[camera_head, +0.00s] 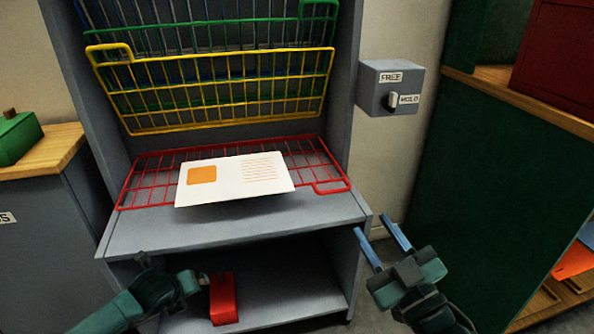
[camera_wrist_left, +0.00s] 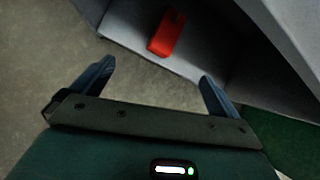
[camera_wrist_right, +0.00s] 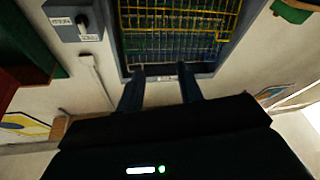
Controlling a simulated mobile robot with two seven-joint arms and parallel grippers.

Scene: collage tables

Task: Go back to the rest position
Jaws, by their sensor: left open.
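My right gripper (camera_head: 381,232) is in front of the rack's right side in the head view, its two blue fingers apart with nothing between them. In the right wrist view the same gripper (camera_wrist_right: 161,82) is open and empty, pointing towards the wire racks. My left gripper (camera_wrist_left: 156,74) is open and empty in the left wrist view. In the head view its arm is low at the bottom left, and its fingers are hard to make out there. A red block (camera_wrist_left: 167,33) lies beyond the left fingers, apart from them, on the grey lower shelf; it also shows in the head view (camera_head: 223,298).
A white card with an orange square (camera_head: 236,178) lies on the red wire rack (camera_head: 327,178). Yellow (camera_head: 220,122), green and blue racks are tilted up behind. A switch box (camera_head: 390,88) labelled FREE and HOLD is at right. A green cabinet (camera_head: 490,190) stands further right.

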